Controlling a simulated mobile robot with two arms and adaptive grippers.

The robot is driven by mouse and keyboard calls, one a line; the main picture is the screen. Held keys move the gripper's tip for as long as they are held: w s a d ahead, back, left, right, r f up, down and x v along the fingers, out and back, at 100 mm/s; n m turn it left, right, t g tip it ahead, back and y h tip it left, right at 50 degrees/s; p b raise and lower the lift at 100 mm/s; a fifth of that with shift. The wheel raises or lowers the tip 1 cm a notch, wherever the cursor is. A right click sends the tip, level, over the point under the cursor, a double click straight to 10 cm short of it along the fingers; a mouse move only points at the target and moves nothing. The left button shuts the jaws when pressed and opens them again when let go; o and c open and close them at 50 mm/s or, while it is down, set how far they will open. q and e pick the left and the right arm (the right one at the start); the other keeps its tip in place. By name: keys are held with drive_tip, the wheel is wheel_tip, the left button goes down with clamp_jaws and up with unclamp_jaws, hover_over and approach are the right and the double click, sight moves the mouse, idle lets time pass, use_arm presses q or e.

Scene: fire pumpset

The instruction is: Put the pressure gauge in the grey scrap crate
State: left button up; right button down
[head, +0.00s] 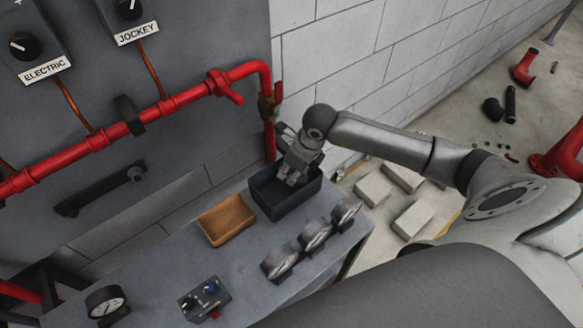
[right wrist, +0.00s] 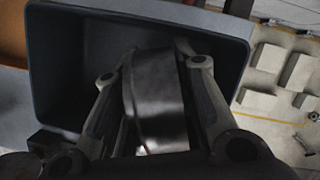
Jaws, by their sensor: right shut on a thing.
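The dark grey crate (head: 291,207) stands on the bench top, against the panel's right end. My right gripper (head: 293,180) points down into its opening. In the right wrist view the gripper (right wrist: 160,75) is shut on a dark, shiny round-sided thing, seen from its side, which looks like the pressure gauge (right wrist: 160,100). The crate's wall (right wrist: 45,60) surrounds it on the far sides there. The gauge's face is hidden, and I cannot tell whether it touches the crate floor. My left gripper is not in view.
A brown tray (head: 227,221) sits left of the crate. Three gauges (head: 315,234) stand in a row in front of it. Another gauge (head: 105,300) and a small control box (head: 205,300) are nearer. A red pipe (head: 180,103) runs along the panel. Pale blocks (head: 412,220) lie on the floor.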

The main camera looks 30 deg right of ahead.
drive_tip(key=c, duration=1.4)
unclamp_jaws()
drive_tip(key=shift+f, duration=0.1)
drive_tip(key=shift+c, duration=0.2)
drive_tip(key=shift+r, duration=0.2)
drive_tip(key=b+v, duration=0.2)
drive_tip(key=v, duration=1)
drive_tip(key=shift+a, duration=0.1)
